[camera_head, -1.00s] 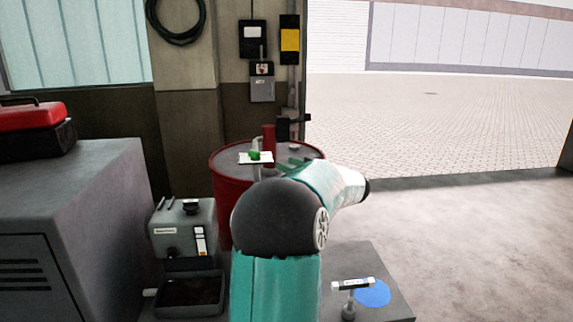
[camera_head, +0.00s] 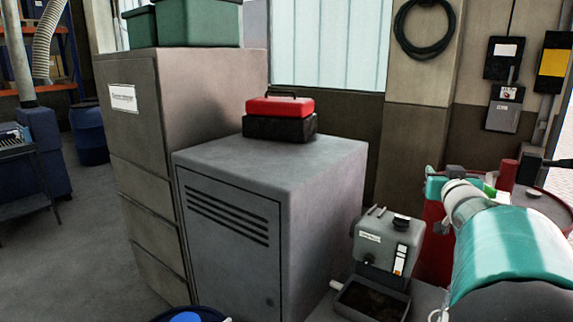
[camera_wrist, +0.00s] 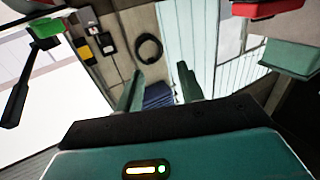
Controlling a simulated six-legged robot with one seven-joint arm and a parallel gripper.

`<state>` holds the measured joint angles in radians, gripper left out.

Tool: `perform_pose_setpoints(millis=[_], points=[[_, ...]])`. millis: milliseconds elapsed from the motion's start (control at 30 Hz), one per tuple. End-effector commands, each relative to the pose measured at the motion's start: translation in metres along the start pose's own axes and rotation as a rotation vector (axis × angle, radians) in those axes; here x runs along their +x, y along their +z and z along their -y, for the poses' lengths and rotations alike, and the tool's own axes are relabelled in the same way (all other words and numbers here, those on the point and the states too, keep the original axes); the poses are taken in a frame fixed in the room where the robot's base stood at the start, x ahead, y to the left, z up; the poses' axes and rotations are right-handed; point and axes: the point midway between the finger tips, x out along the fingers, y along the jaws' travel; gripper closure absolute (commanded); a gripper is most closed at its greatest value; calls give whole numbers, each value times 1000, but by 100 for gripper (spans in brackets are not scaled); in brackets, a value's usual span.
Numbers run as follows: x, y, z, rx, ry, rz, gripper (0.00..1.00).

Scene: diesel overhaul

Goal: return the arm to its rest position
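My arm (camera_head: 505,250) reaches from the lower right corner of the head view toward the red drum (camera_head: 433,248). It is bent, with teal and dark links, and its far end is near the drum's left rim. In the wrist view my gripper (camera_wrist: 160,70) shows two dark green fingers standing well apart. Nothing is held between them; the wall and a blue ribbed thing show behind. The gripper's fingers cannot be made out clearly in the head view.
A grey cabinet (camera_head: 270,180) with a red toolbox (camera_head: 280,112) stands left of my arm. A grey tester (camera_head: 387,245) stands between the cabinet and the drum. A coiled hose (camera_head: 424,28) hangs on the wall. A tall cabinet (camera_head: 150,180) stands farther left.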

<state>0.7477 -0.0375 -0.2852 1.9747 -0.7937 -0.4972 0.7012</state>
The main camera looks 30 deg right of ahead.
Motion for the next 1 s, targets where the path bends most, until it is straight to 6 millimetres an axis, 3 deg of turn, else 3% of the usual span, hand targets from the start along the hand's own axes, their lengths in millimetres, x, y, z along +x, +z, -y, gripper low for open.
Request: perform_pose_setpoints(millis=[33,200,367,500,633,700,800,900,1000], points=[[-11,0,37,11,-7,40,62],[-63,30,135,11,-44,251,62],[-133,68,211,-32,-146,467,62],[-207,104,263,-105,-274,655,62],[-282,136,296,-198,-416,818,62],[-319,151,307,-249,-489,893,62],[-360,167,314,-310,-572,973,62],[-381,175,316,-347,-617,1016,62],[-388,178,316,-358,-630,1031,62]])
